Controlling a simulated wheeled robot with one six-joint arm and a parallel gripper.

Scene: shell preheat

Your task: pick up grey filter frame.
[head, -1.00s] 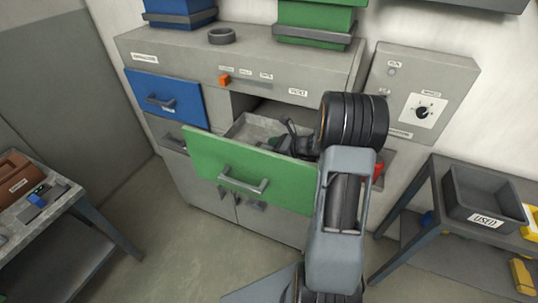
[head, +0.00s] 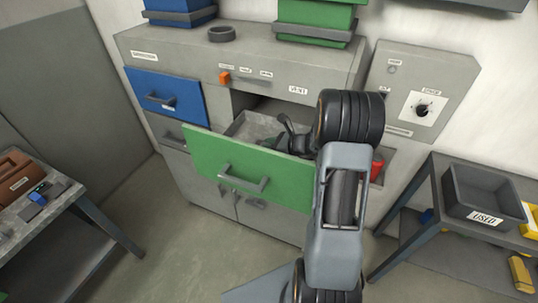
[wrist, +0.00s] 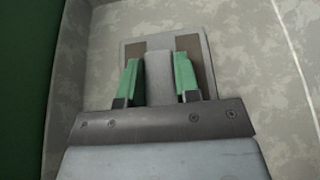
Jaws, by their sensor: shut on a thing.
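The grey filter frame (wrist: 160,45) shows in the wrist view as a flat, squarish grey piece with brown panels on both sides of a raised central bar. My gripper (wrist: 158,75) has its green fingers on either side of that bar, shut on it. The grey drawer floor shows behind the frame; I cannot tell how close the frame is to it. In the head view my gripper (head: 283,143) is inside the open green-fronted drawer (head: 235,168). The drawer front and my arm hide the filter frame there.
The green drawer wall stands close at the left in the wrist view. A closed blue drawer (head: 165,95) is left of the open one. A dark ring (head: 221,34) and a green bin (head: 318,20) stand on the cabinet top. A USED tray (head: 485,195) is on the right table.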

